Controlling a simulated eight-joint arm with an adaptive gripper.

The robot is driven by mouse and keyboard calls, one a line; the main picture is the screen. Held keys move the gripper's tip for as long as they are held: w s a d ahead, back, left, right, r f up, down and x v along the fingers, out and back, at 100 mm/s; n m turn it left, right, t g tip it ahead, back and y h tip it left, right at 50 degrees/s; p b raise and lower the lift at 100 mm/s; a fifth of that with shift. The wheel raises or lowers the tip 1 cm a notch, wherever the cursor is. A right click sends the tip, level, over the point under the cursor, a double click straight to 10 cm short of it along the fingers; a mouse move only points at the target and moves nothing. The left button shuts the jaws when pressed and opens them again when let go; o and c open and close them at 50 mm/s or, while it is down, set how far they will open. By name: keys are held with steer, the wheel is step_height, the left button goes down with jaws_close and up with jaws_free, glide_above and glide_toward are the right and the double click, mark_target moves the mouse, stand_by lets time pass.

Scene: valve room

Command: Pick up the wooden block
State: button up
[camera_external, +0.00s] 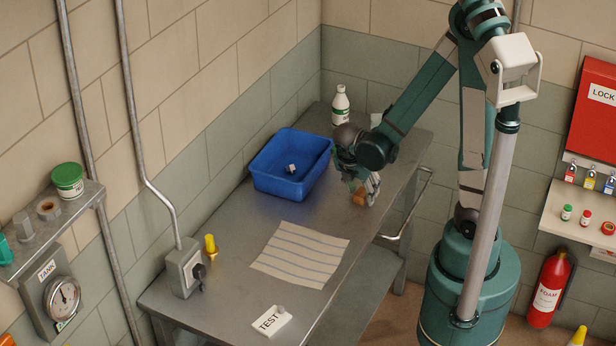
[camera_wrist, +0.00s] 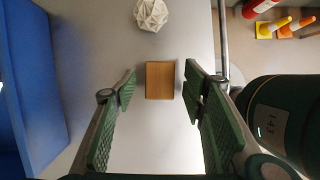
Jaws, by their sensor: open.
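My gripper (camera_wrist: 158,88) is open and points down over the block. In the external view my gripper (camera_external: 366,190) is low over the table's right side, and the block (camera_external: 359,196) shows partly behind the fingers.
A blue bin (camera_external: 290,188) with a small grey object inside stands left of my gripper. A white faceted ball (camera_wrist: 151,14) lies near the block. A white bottle (camera_external: 340,105) stands at the back. A striped cloth (camera_external: 300,255) lies in front. A metal rail (camera_external: 408,215) runs along the right edge.

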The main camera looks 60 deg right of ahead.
mark_target(361, 193)
steer(key=c, duration=1)
steer(key=shift+r, duration=0.1)
step_height(361, 193, up, 10)
steer(key=p, duration=0.2)
stand_by(0.8)
